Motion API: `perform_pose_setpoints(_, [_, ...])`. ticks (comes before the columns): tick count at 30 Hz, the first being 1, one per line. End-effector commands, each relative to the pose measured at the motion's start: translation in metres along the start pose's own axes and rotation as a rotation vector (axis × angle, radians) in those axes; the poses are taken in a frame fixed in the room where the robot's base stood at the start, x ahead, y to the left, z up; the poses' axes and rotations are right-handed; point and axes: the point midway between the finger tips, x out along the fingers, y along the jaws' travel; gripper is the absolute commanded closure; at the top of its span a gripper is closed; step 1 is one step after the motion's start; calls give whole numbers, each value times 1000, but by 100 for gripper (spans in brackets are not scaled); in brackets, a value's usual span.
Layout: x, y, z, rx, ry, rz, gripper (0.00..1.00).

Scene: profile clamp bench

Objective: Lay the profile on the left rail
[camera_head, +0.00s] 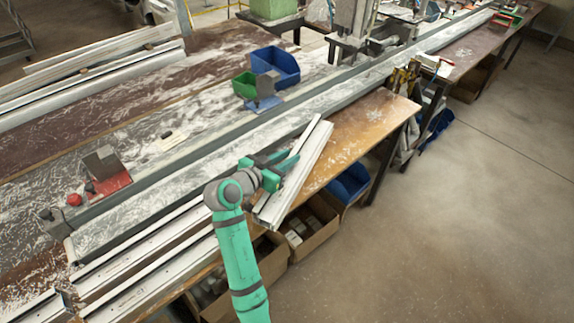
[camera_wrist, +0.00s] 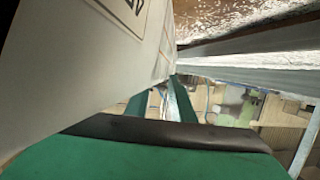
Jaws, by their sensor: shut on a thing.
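A long white metal profile (camera_head: 301,179) is in my gripper (camera_head: 285,163) at the front edge of the bench. Its far end is over the brown bench top and its near end is above the floor-level boxes. My gripper's green fingers are shut on it from the left side. In the wrist view a large white face with dark printing, probably the profile (camera_wrist: 80,70), fills the left. A long grey rail (camera_head: 225,145) runs along the bench to the left of the profile, apart from it. Which rail counts as the left one I cannot tell.
White lengths (camera_head: 145,255) lie at the front left of the bench. A red-based block (camera_head: 108,175) stands beyond the rail at left. Blue (camera_head: 278,66) and green bins stand behind it. Cardboard boxes (camera_head: 312,230) sit below the front edge. Floor at right is clear.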

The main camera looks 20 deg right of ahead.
Motion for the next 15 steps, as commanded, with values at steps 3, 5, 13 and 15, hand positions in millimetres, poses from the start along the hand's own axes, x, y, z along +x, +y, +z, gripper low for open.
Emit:
perform_pose_setpoints(3, [13,-9,9,-1,4,-3,100])
perform_pose_setpoints(5, [18,-12,12,1,6,-4,100])
perform_pose_setpoints(13, [28,-17,20,2,6,-4,100])
perform_pose_setpoints(15, [32,-19,23,2,6,-4,100])
